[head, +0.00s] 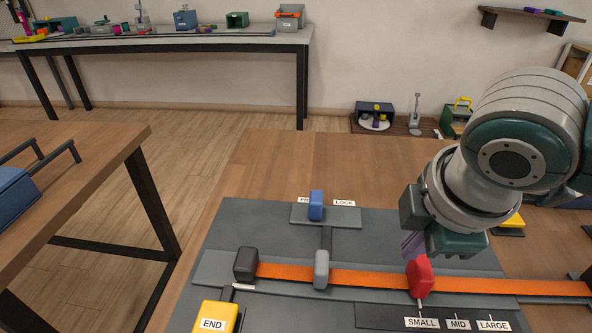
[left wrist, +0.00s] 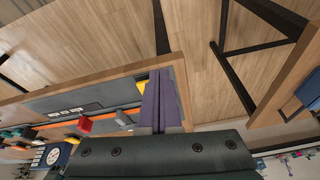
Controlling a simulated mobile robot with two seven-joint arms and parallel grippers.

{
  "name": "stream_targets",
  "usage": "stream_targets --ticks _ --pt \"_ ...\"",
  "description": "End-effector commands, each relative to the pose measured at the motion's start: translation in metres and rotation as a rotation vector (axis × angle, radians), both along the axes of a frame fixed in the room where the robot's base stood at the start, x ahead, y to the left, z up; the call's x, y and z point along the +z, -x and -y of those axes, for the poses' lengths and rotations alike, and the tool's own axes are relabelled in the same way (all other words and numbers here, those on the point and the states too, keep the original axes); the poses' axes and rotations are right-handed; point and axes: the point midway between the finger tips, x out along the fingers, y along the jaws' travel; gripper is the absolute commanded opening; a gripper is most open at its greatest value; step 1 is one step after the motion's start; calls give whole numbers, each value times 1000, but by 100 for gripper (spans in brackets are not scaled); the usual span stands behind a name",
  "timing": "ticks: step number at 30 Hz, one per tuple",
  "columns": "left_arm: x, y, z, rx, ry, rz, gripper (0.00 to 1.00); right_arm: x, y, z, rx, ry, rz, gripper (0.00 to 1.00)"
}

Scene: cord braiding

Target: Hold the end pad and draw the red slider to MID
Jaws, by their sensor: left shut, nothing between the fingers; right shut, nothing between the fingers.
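The red slider (head: 420,278) sits on the orange strap (head: 375,280), lined up with the SMALL label (head: 422,323); the MID label (head: 458,325) is to its right. The yellow END pad (head: 213,317) is at the board's front left, partly cut off by the frame. My right gripper (head: 413,244) is shut and empty, just behind and left of the red slider; I cannot tell if it touches. My left gripper (left wrist: 162,100) is shut and empty in the left wrist view, outside the head view. That view also shows the red slider (left wrist: 85,124) and part of the yellow pad (left wrist: 141,86).
A black block (head: 246,264) and a grey block (head: 321,269) also stand along the strap. A blue knob (head: 316,205) stands between a partly hidden label and LOCK (head: 344,203). Bare tabletop (head: 290,160) lies behind the board. Another table (head: 70,180) is at left across a floor gap.

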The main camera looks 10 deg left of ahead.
Motion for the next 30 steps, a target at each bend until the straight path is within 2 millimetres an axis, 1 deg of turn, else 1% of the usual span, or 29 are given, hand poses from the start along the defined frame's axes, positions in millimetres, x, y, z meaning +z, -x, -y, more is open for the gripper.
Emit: stream_targets --ticks 5,10,12,15,18,21,26,30 --pt "-9 -17 14 9 39 -26 0 0 0 0 0 0 0 0" --pt "-20 -52 39 30 90 -106 0 0 0 0 0 0 0 0" --pt "-22 -68 48 43 97 -148 0 0 0 0 0 0 0 0" --pt "-20 -89 56 68 88 -201 0 0 0 0 0 0 0 0" --pt "-15 -107 58 98 67 -246 0 0 0 0 0 0 0 0" --pt "-8 -121 57 129 41 -278 0 0 0 0 0 0 0 0" --pt "-1 -132 55 164 13 -306 0 0 0 0 0 0 0 0" --pt "-3 -134 54 173 6 -314 0 0 0 0 0 0 0 0"
